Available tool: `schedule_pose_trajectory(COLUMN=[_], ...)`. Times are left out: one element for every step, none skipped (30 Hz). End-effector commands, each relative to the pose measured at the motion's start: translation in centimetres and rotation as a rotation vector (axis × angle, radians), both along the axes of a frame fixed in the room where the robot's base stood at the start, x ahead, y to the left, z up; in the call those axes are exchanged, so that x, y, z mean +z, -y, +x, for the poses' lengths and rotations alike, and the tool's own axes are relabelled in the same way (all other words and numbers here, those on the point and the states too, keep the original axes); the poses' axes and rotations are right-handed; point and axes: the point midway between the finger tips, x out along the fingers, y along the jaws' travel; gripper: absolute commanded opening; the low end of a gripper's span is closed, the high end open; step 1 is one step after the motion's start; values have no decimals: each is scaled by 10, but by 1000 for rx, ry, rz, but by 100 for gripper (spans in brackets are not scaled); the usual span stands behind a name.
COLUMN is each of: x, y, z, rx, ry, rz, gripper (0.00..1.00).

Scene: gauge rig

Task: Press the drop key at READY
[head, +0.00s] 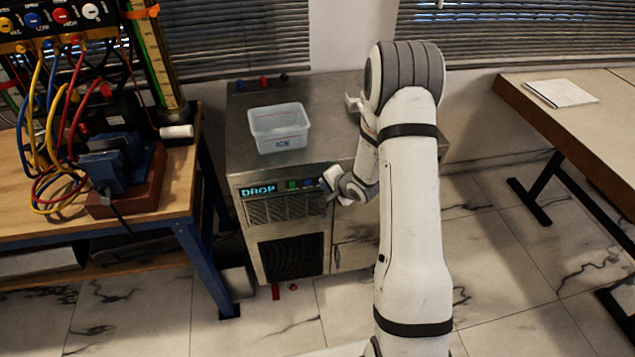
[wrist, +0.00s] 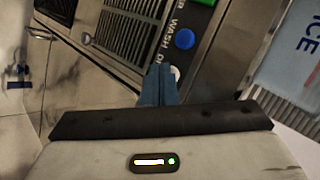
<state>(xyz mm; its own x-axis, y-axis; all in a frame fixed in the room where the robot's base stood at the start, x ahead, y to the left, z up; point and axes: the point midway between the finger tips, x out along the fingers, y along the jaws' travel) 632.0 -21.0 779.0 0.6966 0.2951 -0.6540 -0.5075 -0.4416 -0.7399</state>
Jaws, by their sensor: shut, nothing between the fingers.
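The steel machine (head: 285,215) has a lit display (head: 258,190) on its front that reads DROP, not READY. In the wrist view, a pale round key (wrist: 175,73) lies beside a label starting with D; the rest is hidden. My gripper's shut, empty fingers (wrist: 158,85) cover part of this key. I cannot tell whether they touch it. A blue key (wrist: 185,39) by the WASH label and a green key (wrist: 206,2) sit farther along the panel. In the head view, my gripper (head: 326,186) is at the panel's right end.
A clear tub (head: 280,128) marked ICE stands on the machine's top. A wooden bench (head: 185,180) with cables and a blue vise is at the left. Another table (head: 575,110) with a white pad (head: 560,93) is at the right.

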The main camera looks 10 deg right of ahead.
Motion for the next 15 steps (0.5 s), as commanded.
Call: schedule_pose_trajectory(x=[0,0,0,0,0,0,0,0,0,0,0,0,0,0,0], y=[0,0,0,0,0,0,0,0,0,0,0,0,0,0,0], z=[0,0,0,0,0,0,0,-1,-2,-3,-5,-7,-8,-10,-12], rx=[0,0,0,0,0,0,0,0,0,0,0,0,-1,-1,-1], ry=[1,1,1,1,1,1,1,1,1,1,1,1,0,-1,-1], rz=[1,1,1,1,1,1,1,1,1,1,1,1,2,1,1], gripper=[0,0,0,0,0,0,0,0,0,0,0,0,0,0,0])
